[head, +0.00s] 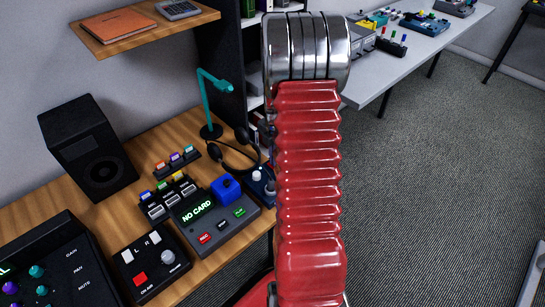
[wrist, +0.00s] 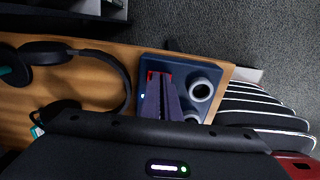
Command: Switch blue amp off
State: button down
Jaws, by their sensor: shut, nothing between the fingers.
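The blue amp (wrist: 208,72) is a dark blue box near the desk's edge in the wrist view. It has pale round knobs (wrist: 201,89) on its right side and a red switch (wrist: 153,74) on its left. A small light shows at its left edge. My gripper (wrist: 160,80) is shut and empty, with its fingertips over the amp at the red switch. The fingers partly cover the switch, so I cannot tell its position or whether they touch. In the head view, the amp (head: 257,187) is partly hidden behind my arm, and my gripper is out of sight.
Headphones (wrist: 100,55) lie left of the amp in the wrist view. In the head view, a card recorder (head: 215,232) reading "NO CARD", with a blue block (head: 226,189) on it, stands left of the amp. A teal lamp (head: 213,95) is behind. Floor lies right.

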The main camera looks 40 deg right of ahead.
jog(key=shift+s+a+f, duration=0.25)
jog(key=shift+s+f, duration=0.1)
jog(key=shift+w+r, duration=0.1)
jog(key=shift+r, duration=0.45)
notch_tip(320, 180, up, 14)
jog(key=shift+d+f, duration=0.25)
